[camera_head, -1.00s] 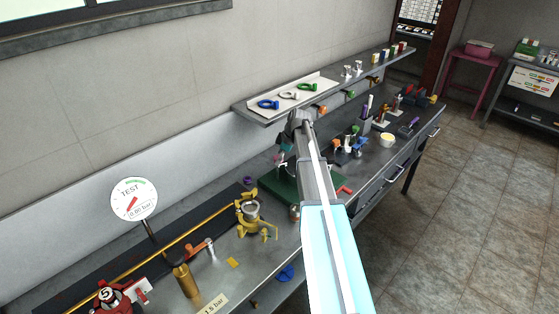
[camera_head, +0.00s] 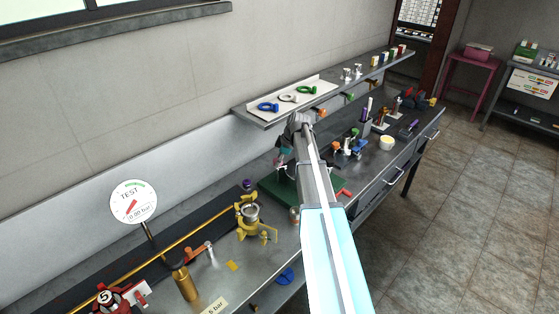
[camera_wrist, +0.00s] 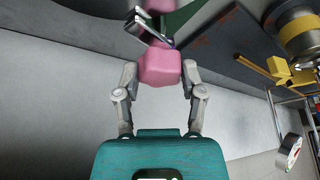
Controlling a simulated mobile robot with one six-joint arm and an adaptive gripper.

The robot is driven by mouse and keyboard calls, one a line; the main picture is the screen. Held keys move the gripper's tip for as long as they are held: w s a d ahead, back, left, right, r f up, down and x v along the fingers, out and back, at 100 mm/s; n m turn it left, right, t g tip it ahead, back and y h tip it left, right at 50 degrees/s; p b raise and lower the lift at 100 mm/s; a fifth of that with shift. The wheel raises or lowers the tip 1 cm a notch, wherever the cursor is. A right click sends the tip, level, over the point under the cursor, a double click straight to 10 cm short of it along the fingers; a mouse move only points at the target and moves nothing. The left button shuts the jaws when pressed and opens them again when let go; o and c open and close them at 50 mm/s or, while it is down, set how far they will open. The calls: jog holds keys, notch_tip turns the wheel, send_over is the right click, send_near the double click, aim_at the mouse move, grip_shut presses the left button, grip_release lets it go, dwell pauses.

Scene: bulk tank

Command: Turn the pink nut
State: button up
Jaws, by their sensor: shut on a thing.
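The pink nut (camera_wrist: 160,68) shows in the middle of the wrist view, between the two fingers. My gripper (camera_wrist: 161,74) is shut on it from both sides. A shiny metal part (camera_wrist: 145,28) lies just beyond the nut, and more pink shows behind it at the top edge. In the head view, my own arm and wrist hide most of the nut and the fingertips, above the green base (camera_head: 272,192) on the bench.
A yellow fixture (camera_head: 246,212) and a round TEST gauge (camera_head: 133,202) stand to the left on the bench (camera_head: 225,285). A wall shelf (camera_head: 262,122) with coloured rings is close behind my wrist. A red handle (camera_head: 343,192) lies just right of my arm.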

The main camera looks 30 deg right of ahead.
jog(key=shift+a+m+t+h, duration=0.1)
jog(key=shift+m+t+h, duration=0.25)
jog(key=shift+m, duration=0.8)
jog(key=shift+m+t+h, duration=0.35)
jog(key=shift+m, duration=0.8)
jog(key=o, duration=1.1)
jog(key=shift+o, duration=0.2)
jog(key=shift+n, duration=0.3)
